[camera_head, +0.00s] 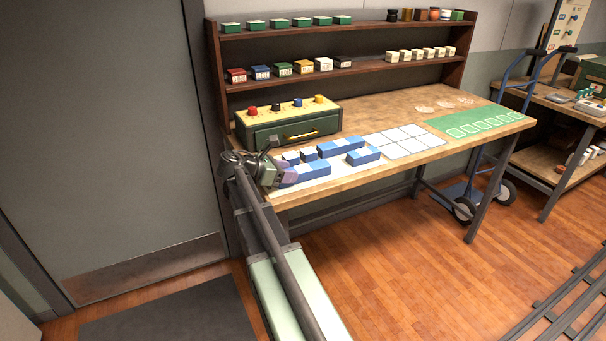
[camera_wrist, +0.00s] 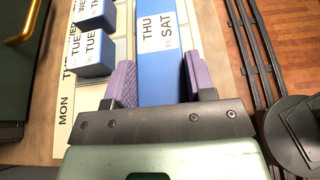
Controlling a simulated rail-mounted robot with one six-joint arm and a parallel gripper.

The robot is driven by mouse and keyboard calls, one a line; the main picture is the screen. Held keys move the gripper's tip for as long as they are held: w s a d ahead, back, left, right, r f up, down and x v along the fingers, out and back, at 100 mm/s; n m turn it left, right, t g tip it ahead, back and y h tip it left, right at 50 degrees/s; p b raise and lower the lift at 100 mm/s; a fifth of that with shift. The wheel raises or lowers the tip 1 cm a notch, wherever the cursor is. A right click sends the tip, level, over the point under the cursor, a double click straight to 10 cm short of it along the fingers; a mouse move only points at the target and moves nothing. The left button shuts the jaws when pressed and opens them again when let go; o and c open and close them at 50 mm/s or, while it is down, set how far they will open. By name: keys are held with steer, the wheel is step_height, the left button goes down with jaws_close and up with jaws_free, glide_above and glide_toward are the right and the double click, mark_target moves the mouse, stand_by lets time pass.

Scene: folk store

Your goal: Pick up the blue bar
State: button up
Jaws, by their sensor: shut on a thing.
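A long blue bar (camera_head: 312,171) with a white part lies low over the near left of the workbench. In the wrist view the bar (camera_wrist: 168,82) has a white label reading THU and SAT and runs away from me. My gripper (camera_head: 281,170), with purple finger pads, is at the bar's left end. In the wrist view my gripper (camera_wrist: 159,64) has one finger on each side of the bar and is shut on it. I cannot tell whether the bar is lifted off the surface.
Small blue blocks (camera_wrist: 95,52) stand to the bar's left in the wrist view. Other blue-and-white blocks (camera_head: 363,156) lie close by on the bench. A green drawer box (camera_head: 290,127) stands behind. A white grid (camera_head: 405,139) and green mat (camera_head: 476,122) lie to the right.

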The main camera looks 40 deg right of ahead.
steer(key=shift+r, duration=0.1)
step_height(320, 180, up, 20)
steer(key=p, duration=2)
